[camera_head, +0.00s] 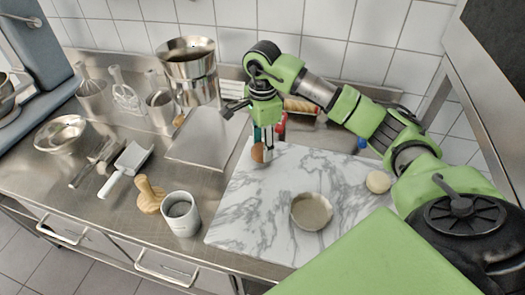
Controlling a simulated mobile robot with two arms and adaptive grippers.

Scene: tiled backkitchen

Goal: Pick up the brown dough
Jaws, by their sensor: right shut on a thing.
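The brown dough (258,153) is a small brown ball near the back left part of the grey-veined marble board (255,215). My right gripper (265,138) reaches down over the board from the right and is shut on the brown dough. The fingers partly hide the dough's upper side. I cannot tell whether the dough still touches the board. My left gripper is not in view.
A pale dough ball (378,181) and a shallow round dish (311,211) are on the board. A mortar (181,214), wooden pestle (149,195), white-handled scraper (127,167) and steel pot (188,66) stand left. A tiled wall closes the back.

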